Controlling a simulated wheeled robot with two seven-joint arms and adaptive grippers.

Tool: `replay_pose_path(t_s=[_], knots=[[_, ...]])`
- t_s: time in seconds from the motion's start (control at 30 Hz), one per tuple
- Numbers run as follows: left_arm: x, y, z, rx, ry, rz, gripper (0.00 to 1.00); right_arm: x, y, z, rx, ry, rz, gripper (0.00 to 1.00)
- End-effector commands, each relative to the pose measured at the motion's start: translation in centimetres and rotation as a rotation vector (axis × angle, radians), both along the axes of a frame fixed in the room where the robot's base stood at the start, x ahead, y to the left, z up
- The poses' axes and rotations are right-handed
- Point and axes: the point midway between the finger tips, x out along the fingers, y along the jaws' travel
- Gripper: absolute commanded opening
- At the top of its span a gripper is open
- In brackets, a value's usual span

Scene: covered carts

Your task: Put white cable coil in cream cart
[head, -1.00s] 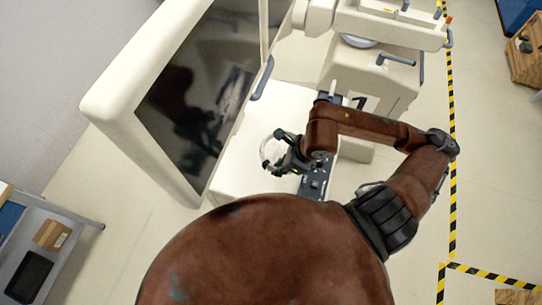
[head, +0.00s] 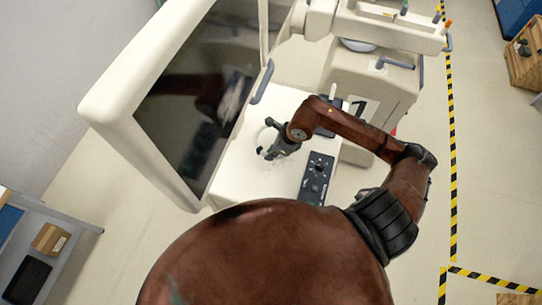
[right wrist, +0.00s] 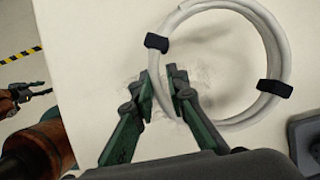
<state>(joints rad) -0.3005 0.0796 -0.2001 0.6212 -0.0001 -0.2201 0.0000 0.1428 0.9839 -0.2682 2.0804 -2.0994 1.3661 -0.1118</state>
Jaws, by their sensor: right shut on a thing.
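The white cable coil (right wrist: 277,45) is a pale ring with two black ties, seen large in the right wrist view. In the head view, it is a faint ring over the white top. My right gripper (right wrist: 165,92), with green and dark fingers, is shut on the coil's near left side. It also shows in the head view (head: 266,148). A cream cart (head: 225,180) has a pale top and a raised cream cover (head: 115,85) with a dark window. At the wrist view's left edge are small dark jaws (right wrist: 36,90), apparently my left gripper; their opening is unclear.
A black control panel (head: 317,178) lies right of the coil. A cream unit marked 1 (head: 385,85) stands behind. A grey shelf (head: 75,255) with a cardboard box is at lower left. Striped tape (head: 452,180) edges open floor at right.

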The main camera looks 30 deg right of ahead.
Motion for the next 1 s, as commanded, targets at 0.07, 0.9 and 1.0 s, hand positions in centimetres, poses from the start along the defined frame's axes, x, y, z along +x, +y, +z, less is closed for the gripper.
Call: replay_pose_path(t_s=[0.07, 0.9, 1.0], knots=[[0.0, 0.0, 0.7, 0.0, -0.001, 0.0, 0.4, -0.1, 0.1, -1.0, 0.003, 0.004, -0.002, 0.0], [0.1, 0.0, 1.0, 0.0, -0.001, 0.0, 0.4, -0.1, 0.0, -3.1, 0.0, 0.0, -0.001, 0.31], [0.1, 0.0, 1.0, 0.0, 0.0, 0.0, 0.4, -0.1, 0.0, -3.1, 0.0, 0.0, -0.001, 0.31]])
